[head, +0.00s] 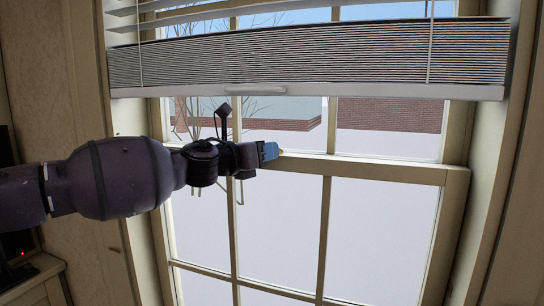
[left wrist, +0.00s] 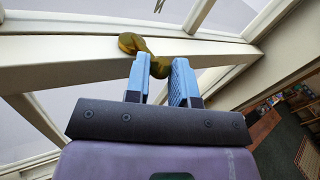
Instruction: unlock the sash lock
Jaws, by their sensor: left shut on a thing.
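The sash lock (left wrist: 133,43) is a small brass-coloured, curved piece on the window's meeting rail (left wrist: 80,62) in the left wrist view. Its near end reaches down between the blue fingers of my left gripper (left wrist: 160,72), which is shut on it. In the head view my left gripper (head: 270,151) reaches in from the left to the meeting rail (head: 370,168). Only a sliver of the lock (head: 281,151) shows there past the fingertips. My right gripper is in neither view.
A pleated blind (head: 310,55) with a pale bottom rail hangs across the upper window, above my arm. Wooden muntins (head: 323,235) divide the panes. The window frame's jambs stand at both sides. A shelf edge (head: 35,272) is at the lower left.

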